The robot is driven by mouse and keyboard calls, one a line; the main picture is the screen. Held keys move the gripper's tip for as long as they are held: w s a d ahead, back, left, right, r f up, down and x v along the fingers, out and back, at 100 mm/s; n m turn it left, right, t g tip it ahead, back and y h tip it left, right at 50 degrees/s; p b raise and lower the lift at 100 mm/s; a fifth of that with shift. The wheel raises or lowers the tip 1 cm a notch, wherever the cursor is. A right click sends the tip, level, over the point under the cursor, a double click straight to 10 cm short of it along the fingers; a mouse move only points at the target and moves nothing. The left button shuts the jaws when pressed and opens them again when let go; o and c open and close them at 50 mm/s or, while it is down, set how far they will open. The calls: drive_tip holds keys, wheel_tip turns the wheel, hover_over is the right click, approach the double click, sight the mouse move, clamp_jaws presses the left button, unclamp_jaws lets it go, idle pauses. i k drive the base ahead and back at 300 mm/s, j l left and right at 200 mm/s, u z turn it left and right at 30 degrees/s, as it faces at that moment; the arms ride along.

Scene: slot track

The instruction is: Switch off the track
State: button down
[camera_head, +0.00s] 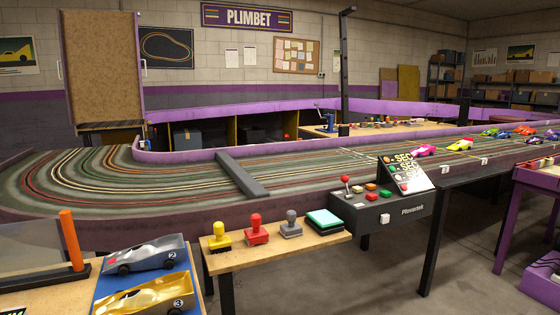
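The slot track (120,185) is a raised table with several coloured lanes, curving at the left and running to the far right. A black control box (372,222) stands at its near edge, right of centre. On top are a red-knobbed lever (346,185), a white button (359,189), an orange-red button (371,187), a green button (385,193) and more small red buttons. A tilted panel (408,172) shows lit "SEC" readouts. My gripper is not in view.
A wooden shelf (275,256) left of the box holds yellow, red and grey stamps and a teal pad (324,221). Two model cars (146,256) sit on a blue tray in front. Several cars (460,145) stand on the track. Floor is clear at lower right centre.

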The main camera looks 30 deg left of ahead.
sight(344, 178)
drive_tip(key=i+j+u, duration=0.1)
drive_tip(key=i+u, duration=0.7)
drive_tip(key=i+l+u, duration=0.15)
drive_tip(key=i+u, duration=0.25)
drive_tip(key=k, duration=0.1)
